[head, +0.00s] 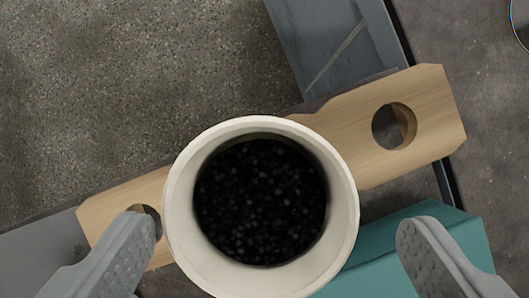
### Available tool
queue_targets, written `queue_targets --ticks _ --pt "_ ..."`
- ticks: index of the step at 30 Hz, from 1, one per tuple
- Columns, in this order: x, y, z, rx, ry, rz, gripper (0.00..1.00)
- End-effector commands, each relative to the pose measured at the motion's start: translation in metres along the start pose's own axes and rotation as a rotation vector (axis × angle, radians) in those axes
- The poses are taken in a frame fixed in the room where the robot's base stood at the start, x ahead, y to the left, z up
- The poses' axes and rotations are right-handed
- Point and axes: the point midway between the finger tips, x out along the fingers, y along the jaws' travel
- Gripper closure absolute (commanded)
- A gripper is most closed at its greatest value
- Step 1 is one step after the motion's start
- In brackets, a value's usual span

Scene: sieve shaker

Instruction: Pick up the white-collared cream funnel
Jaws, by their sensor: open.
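A round cream funnel (262,280), seen from above, stands in the lower middle of the head view. Its wide mouth is open, and dark speckled grains (260,202) show inside. A separate white collar cannot be made out from this angle, and the funnel's lower part is hidden. My gripper (277,228) is open, with one grey finger left of the funnel and one to its right.
A light wooden bar (345,140) with round holes runs slantwise behind and below the funnel. One hole at the right is empty; the left finger partly covers another. A teal block (385,275) lies at lower right, close to the right finger. Grey speckled floor (130,80) is clear at upper left.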

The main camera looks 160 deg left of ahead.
Motion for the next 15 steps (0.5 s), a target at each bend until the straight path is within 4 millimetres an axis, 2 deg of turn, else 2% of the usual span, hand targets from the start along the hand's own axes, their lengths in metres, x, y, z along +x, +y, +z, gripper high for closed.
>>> queue_targets --ticks 8,15 --pt "0.015 -0.003 -0.001 -0.001 -0.001 0.000 0.12" --pt "0.047 -0.006 -0.003 0.000 -0.001 0.000 0.12"
